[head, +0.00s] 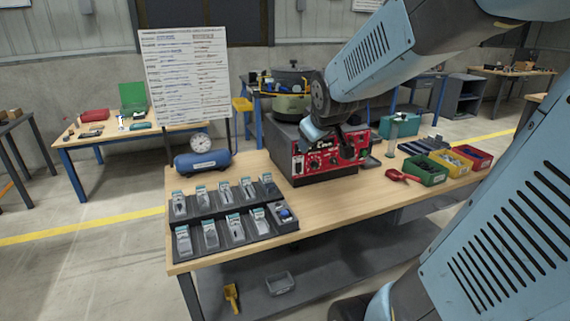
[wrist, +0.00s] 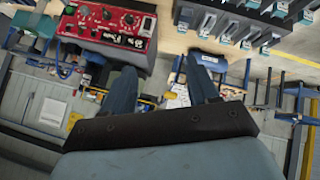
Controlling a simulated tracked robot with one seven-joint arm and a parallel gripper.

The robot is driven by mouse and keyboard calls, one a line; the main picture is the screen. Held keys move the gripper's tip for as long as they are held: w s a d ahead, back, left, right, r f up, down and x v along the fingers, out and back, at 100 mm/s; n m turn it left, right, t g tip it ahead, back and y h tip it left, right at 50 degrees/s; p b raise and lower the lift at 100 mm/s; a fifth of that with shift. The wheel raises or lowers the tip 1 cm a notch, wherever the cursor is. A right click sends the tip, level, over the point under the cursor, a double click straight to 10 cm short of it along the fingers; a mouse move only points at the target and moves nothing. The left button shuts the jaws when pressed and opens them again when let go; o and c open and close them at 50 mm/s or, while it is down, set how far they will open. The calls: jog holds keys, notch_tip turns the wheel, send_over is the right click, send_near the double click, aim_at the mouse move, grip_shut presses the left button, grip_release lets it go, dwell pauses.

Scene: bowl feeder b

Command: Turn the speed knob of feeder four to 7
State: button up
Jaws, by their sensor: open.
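The feeder (head: 312,172) stands on the wooden bench, a dark box with a red front panel and a round bowl (head: 291,106) on top. In the wrist view its red panel (wrist: 110,32) shows at the upper left, with several dark knobs and small lettering. The largest knob (wrist: 130,18) has a pale scale around it. I cannot read the number it points to, or tell which knob is for speed. My gripper (wrist: 161,64) is open and empty, with its two fingers spread, apart from the knobs. In the head view my arm hides part of the panel.
Two rows of dark bins (head: 208,238) holding pale parts lie at the bench's front left. A blue tank (head: 203,161) with a gauge is behind them. Green, yellow and red trays (head: 424,169) and a red tool (head: 398,176) are at right. Bare bench lies in front of the feeder.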

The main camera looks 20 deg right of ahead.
jog(key=w+d+f+n+t, duration=0.2)
jog(key=w+d+f+n, duration=0.2)
jog(key=w+d+f, duration=0.3)
jog(key=w+d+f+n+t, duration=0.35)
jog(key=w+d+f, duration=0.2)
jog(key=w, duration=0.35)
jog(key=n+t+y, duration=0.2)
jog(key=n+t, duration=0.2)
jog(key=n, duration=0.3)
send_near(316, 167)
jog(key=w, duration=0.8)
jog(key=shift+w+r, duration=0.2)
jog(key=shift+w, duration=0.1)
jog(key=shift+c, duration=0.3)
jog(key=c, duration=0.9)
jog(key=shift+d, duration=0.1)
jog(key=shift+c, duration=0.4)
jog(key=shift+s, duration=0.1)
